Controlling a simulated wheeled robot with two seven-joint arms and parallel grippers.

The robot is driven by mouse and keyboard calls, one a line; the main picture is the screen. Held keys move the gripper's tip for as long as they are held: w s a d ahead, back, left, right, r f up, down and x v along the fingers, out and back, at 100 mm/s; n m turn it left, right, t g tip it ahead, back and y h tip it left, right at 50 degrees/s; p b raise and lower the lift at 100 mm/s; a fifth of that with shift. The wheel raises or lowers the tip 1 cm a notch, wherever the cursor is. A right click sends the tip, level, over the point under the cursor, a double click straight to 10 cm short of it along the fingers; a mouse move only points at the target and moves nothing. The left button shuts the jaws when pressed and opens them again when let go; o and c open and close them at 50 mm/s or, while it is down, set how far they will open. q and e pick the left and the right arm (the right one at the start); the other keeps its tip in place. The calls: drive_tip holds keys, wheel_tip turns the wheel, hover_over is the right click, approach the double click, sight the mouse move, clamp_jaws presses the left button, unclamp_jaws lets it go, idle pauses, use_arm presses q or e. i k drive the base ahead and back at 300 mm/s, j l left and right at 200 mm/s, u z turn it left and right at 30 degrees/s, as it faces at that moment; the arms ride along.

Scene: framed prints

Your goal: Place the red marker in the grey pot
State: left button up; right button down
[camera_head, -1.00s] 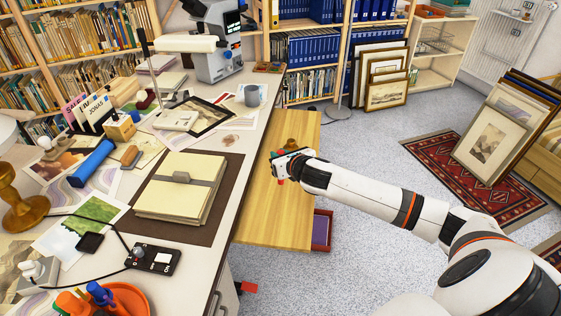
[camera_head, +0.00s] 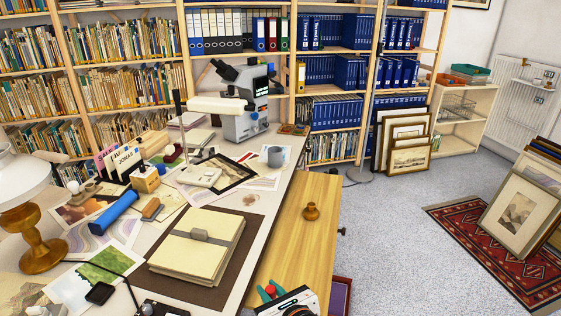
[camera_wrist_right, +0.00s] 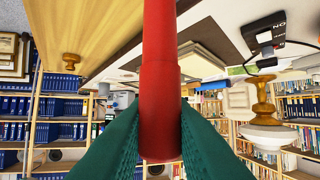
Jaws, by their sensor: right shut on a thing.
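The red marker (camera_wrist_right: 160,85) is between the green fingers of my right gripper (camera_wrist_right: 160,140), which are shut on it. In the head view my right gripper (camera_head: 271,292) is at the bottom edge, beside the desk and in front of the pale wooden surface. Only a small red bit of the marker (camera_head: 271,289) shows there. The inside of the pot is hard to see. My left gripper is not in view.
The desk (camera_head: 268,189) holds a tied folder stack (camera_head: 190,262), a blue roll (camera_head: 114,212), a microscope (camera_head: 245,110) and several prints. A small brown turned wooden piece (camera_head: 311,212) stands on the wooden surface (camera_head: 318,245). Open floor (camera_head: 390,240) lies to the right.

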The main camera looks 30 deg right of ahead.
sight(275, 164)
drive_tip(key=l+u, duration=0.15)
drive_tip(key=l, duration=0.4)
drive_tip(key=l+u, duration=0.15)
drive_tip(key=l, duration=0.35)
drive_tip(key=l+u, duration=0.15)
drive_tip(key=l, duration=0.4)
drive_tip(key=k+l+u, duration=0.2)
drive_tip(key=l, duration=0.3)
drive_tip(key=l+u, duration=0.15)
drive_tip(key=l, duration=0.4)
drive_tip(key=l+u, duration=0.2)
drive_tip(key=l, duration=0.25)
drive_tip(key=l+u, duration=0.15)
drive_tip(key=l, duration=0.3)
drive_tip(key=k+l+u, duration=0.2)
drive_tip(key=l, duration=0.2)
drive_tip(key=l+u, duration=0.2)
drive_tip(key=l, duration=0.25)
drive_tip(key=k+l+u, duration=0.15)
drive_tip(key=l, duration=0.25)
drive_tip(key=k+l+u, duration=0.2)
drive_tip(key=l, duration=0.15)
